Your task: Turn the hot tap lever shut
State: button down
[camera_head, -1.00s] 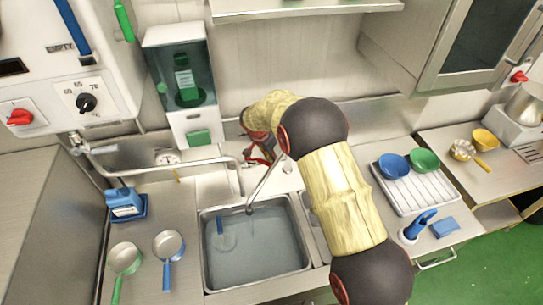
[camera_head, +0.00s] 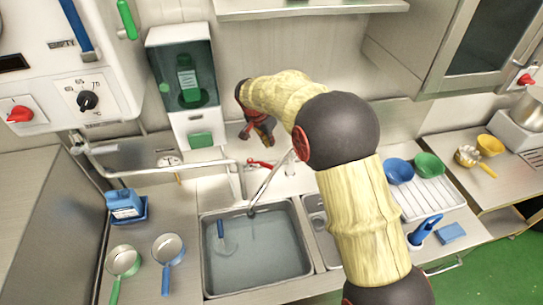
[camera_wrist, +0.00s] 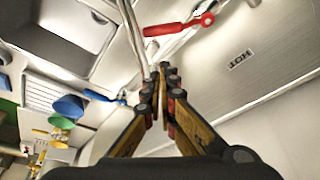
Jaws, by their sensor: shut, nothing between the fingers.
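The red hot tap lever (camera_head: 262,164) sits at the tap base behind the sink. In the wrist view the red lever (camera_wrist: 180,27) lies past the fingertips, near a "HOT" label (camera_wrist: 240,60) on the metal wall. My gripper (camera_head: 263,134) is shut and empty, above and behind the lever in the head view, apart from it. Its closed fingers (camera_wrist: 163,72) also show in the wrist view. The steel spout (camera_head: 270,184) reaches over the sink (camera_head: 207,262), which holds water and a blue-handled tool (camera_head: 221,232). Whether water runs from the spout is hard to tell.
A soap dispenser (camera_head: 182,75) hangs on the wall left of my gripper. A pipe (camera_head: 170,165) crosses left of the tap. Blue (camera_head: 397,170) and green (camera_head: 429,164) bowls stand on a drainer at right. Two pans (camera_head: 168,248) lie at left.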

aim_at(261, 164)
notch_tip(261, 164, down, 11)
jog(key=w+d+n+b, duration=0.1)
jog(key=w, duration=0.1)
jog(key=shift+d+f, duration=0.15)
jog(key=shift+d, duration=0.2)
dwell(0.4)
